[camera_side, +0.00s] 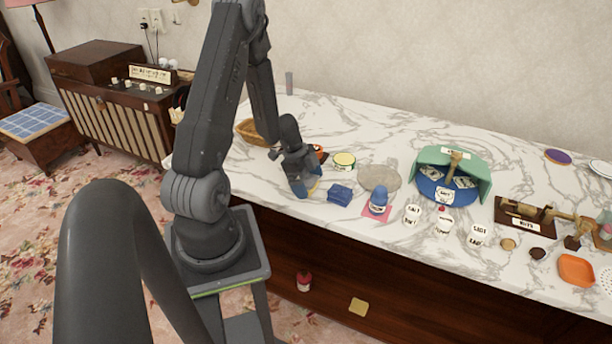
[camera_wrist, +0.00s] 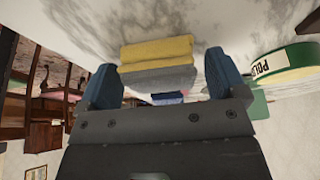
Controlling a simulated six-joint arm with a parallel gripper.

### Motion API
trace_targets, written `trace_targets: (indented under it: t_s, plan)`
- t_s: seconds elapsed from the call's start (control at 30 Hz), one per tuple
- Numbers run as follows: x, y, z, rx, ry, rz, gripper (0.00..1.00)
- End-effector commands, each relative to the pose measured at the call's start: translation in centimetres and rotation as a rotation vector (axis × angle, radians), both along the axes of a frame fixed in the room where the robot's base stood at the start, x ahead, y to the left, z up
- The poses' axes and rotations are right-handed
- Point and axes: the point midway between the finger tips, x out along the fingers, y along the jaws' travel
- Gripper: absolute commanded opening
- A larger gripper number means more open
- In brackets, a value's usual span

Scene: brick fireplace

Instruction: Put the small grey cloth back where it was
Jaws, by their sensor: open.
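In the wrist view, a folded grey cloth (camera_wrist: 158,77) shows between the two blue fingers of my gripper (camera_wrist: 163,84), against a folded yellow cloth (camera_wrist: 156,49). The fingers stand apart on either side, with visible gaps. In the side view, my gripper (camera_side: 302,190) is low over the marble counter, left of a folded blue cloth (camera_side: 340,194). A bit of the yellow cloth (camera_side: 313,186) shows beside the fingers. The grey cloth is not clearly visible there; my gripper seems to hide it.
A polish tin (camera_side: 344,160) and a wicker basket (camera_side: 251,133) stand behind my gripper. A grey round mat (camera_side: 379,178) and a blue-topped jar (camera_side: 379,200) are to the right. The counter's front edge (camera_side: 324,209) is close.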

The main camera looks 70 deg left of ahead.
Motion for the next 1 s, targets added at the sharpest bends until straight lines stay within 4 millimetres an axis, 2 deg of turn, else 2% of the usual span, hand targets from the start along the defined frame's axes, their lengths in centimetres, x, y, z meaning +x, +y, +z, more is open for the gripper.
trace_targets:
  t_s: [0.17, 0.27, 0.5, 0.77, 0.87, 0.97, 1.0]
  plan:
    - [-0.2, 0.5, 1.4, 0.003, -0.006, 0.001, 0.90]
    - [-0.7, 0.9, 2.9, 0.005, -0.005, 0.002, 0.90]
    - [-2.1, 2.4, 7.7, 0.006, -0.005, 0.002, 0.90]
    - [-3.1, 3.2, 10.8, 0.002, -0.001, 0.002, 0.90]
    - [-3.0, 2.9, 11.6, 0.004, 0.003, 0.002, 0.90]
    - [-2.0, 1.5, 13.0, 0.014, 0.023, 0.021, 0.90]
    - [-1.4, 0.4, 13.9, 0.021, 0.036, 0.036, 0.90]
